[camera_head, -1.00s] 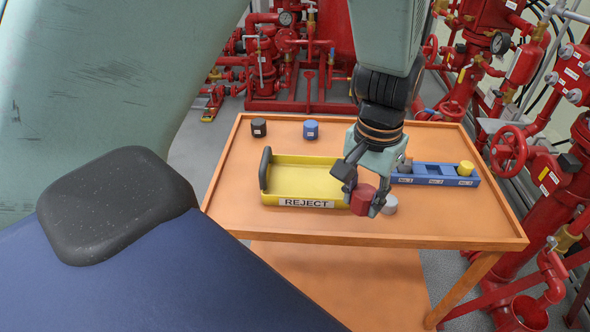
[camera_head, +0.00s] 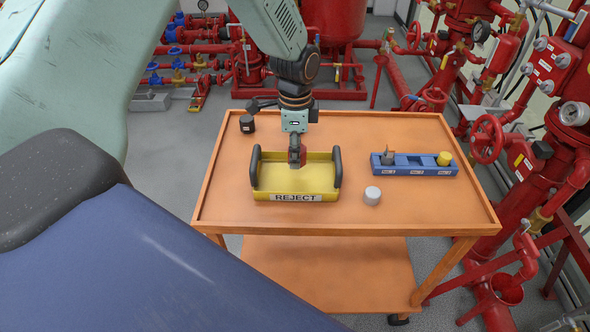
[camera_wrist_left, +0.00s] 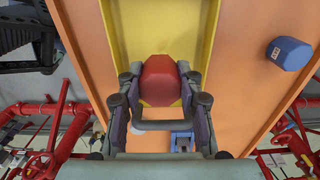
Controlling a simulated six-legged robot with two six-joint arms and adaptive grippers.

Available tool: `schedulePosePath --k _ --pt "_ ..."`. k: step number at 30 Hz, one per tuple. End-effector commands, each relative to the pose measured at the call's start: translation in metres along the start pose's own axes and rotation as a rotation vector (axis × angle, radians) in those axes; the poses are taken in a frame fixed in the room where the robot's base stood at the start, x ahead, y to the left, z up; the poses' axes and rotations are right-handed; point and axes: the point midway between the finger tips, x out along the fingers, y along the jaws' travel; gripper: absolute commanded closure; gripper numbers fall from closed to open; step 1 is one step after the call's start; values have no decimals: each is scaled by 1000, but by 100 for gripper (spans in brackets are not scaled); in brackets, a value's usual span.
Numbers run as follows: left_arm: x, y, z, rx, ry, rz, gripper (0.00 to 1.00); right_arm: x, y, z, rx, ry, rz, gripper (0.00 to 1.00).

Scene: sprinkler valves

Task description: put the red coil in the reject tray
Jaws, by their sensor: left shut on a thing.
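The red coil (camera_head: 294,153) is held in my left gripper (camera_head: 297,161), which points down over the yellow reject tray (camera_head: 268,182). In the left wrist view the red coil (camera_wrist_left: 160,78) sits between the two fingers of the left gripper (camera_wrist_left: 160,84), with the yellow tray (camera_wrist_left: 202,22) behind it. The coil looks to be above the tray floor, but its exact height is hard to tell. The tray has a dark handle at each end and a REJECT label on its front. It looks empty. My right gripper is not in view.
A blue coil (camera_wrist_left: 290,53) shows in the wrist view. Red pipes surround the cart.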

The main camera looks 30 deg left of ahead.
Motion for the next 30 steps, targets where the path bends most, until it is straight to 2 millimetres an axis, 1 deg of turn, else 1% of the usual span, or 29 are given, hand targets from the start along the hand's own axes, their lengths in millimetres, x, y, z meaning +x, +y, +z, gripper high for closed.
schedulePosePath --k 1,8,13,15,26,27,30 --pt "9 0 0 -1 -1 0 100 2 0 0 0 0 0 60" --pt "24 0 0 -3 1 -1 100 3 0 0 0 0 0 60" --pt "48 0 2 -5 -1 1 100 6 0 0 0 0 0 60" --pt "54 0 2 -6 1 -2 100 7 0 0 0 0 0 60" --pt "58 0 1 -6 1 -2 100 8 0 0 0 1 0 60" --pt "58 0 1 -6 1 -2 62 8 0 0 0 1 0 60" --pt "58 0 1 -6 1 -1 54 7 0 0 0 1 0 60"
